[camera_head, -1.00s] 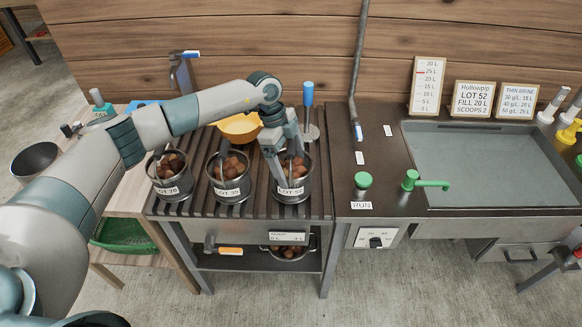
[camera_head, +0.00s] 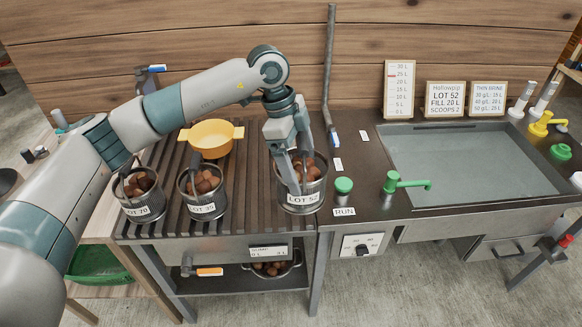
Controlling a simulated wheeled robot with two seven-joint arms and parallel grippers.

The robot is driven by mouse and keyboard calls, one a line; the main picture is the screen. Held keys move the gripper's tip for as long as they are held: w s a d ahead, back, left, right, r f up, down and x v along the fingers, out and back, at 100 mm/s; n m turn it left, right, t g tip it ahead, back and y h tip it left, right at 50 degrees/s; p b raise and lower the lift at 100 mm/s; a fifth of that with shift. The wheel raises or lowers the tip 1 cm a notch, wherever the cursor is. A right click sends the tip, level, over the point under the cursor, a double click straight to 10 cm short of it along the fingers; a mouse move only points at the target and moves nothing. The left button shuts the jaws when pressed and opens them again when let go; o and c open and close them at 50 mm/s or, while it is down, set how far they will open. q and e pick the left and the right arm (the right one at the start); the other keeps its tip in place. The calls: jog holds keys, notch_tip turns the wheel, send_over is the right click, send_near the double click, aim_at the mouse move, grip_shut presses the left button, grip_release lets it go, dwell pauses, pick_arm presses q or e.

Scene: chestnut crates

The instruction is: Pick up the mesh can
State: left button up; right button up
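The mesh can labelled LOT 52 (camera_head: 302,208) is a dark metal can with brown chestnuts in it. It is upright, looks larger than the other cans and appears raised above the slatted rack's right end. My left gripper (camera_head: 301,184) comes down from above, its fingers at the can's rim and inside top. It looks shut on the can; the exact grip is partly hidden. Two similar cans, LOT 70 (camera_head: 143,211) and LOT 35 (camera_head: 202,209), stand to the left on the slatted rack (camera_head: 240,215). My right gripper is not in view.
A green RUN button (camera_head: 343,186) and a green tap (camera_head: 405,182) are close right of the can, before the sink basin (camera_head: 470,165). A yellow pot (camera_head: 211,137) stands behind. A grey pipe (camera_head: 329,70) rises at the back.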

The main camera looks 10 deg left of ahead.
pick_arm(q)
jog(key=shift+s+d+r, duration=0.15)
jog(key=shift+d+r, duration=0.15)
jog(key=shift+f, duration=0.1)
dwell(0.4)
